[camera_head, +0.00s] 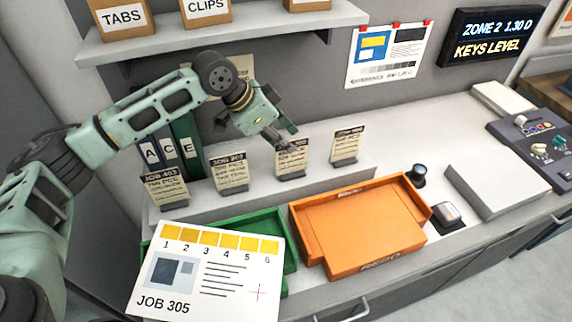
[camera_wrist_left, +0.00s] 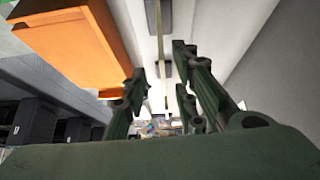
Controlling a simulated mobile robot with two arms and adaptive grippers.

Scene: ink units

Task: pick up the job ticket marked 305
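Several small cream job tickets with dark header bands stand in dark bases along the shelf. The left one reads JOB 403 (camera_head: 166,188), and one to its right appears to read JOB 203 (camera_head: 230,168). The third ticket (camera_head: 292,163) has its header partly covered by my left gripper (camera_head: 287,142), so its number is unclear. A fourth ticket (camera_head: 345,147) stands further right, its number hard to read. In the left wrist view my left gripper (camera_wrist_left: 160,78) has its fingers apart, with a thin ticket edge between them, apparently untouched. My right gripper is out of view.
A large white card reading JOB 305 (camera_head: 203,283) overlaps the green tray (camera_head: 288,228) in front. An orange tray (camera_head: 362,232) sits to its right. Dark binders marked A, C, E (camera_head: 187,150) stand behind the left tickets. An upper shelf (camera_head: 225,33) overhangs the back.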

